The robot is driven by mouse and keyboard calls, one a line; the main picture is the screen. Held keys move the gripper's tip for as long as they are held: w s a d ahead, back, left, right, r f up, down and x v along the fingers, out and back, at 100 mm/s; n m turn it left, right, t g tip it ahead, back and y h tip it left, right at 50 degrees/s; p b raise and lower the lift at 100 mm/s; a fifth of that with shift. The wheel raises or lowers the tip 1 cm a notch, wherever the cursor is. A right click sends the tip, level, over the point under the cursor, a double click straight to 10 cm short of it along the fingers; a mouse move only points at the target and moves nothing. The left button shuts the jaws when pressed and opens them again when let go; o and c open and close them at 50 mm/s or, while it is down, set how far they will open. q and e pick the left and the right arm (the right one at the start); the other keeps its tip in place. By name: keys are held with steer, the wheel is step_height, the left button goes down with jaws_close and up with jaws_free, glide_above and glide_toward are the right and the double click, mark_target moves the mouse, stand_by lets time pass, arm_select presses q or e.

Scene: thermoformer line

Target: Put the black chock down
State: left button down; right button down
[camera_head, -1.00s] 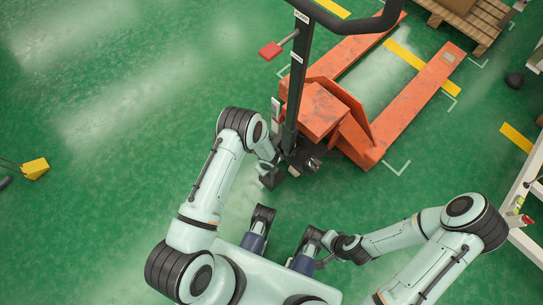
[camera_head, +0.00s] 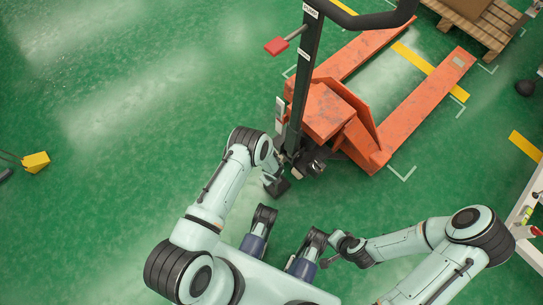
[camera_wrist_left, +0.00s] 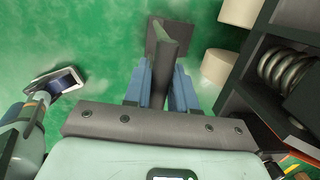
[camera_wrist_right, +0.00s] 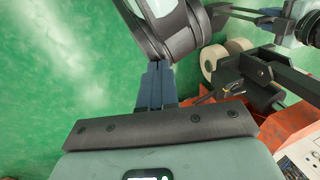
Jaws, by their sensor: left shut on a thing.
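The black chock (camera_wrist_left: 172,42) is between the blue fingers of my left gripper (camera_wrist_left: 160,75), which is shut on it. In the head view the chock (camera_head: 278,187) shows as a small dark shape at the end of my left arm, in front of the pallet truck's steering end. I cannot tell whether it touches the green floor. In the left wrist view, a cream wheel (camera_wrist_left: 220,68) is just right of the chock, apart from it. My right gripper (camera_wrist_right: 156,80) has its blue fingers together, with nothing seen between them.
The orange pallet truck (camera_head: 330,112) stands ahead, its dark handle post (camera_head: 306,75) rising close to my left arm. A yellow block (camera_head: 36,162) lies on the floor far left. A wooden pallet (camera_head: 490,28) is at the back right.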

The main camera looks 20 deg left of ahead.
arm_select(q)
steer(key=shift+w+f, duration=0.15)
steer(key=shift+f, duration=0.15)
steer(key=shift+r, duration=0.1)
arm_select(e)
steer(key=shift+w+d+f, duration=0.1)
steer(key=shift+w, duration=0.1)
steer(key=shift+w+f, duration=0.1)
arm_select(q)
steer(key=c, duration=0.9)
jaws_free()
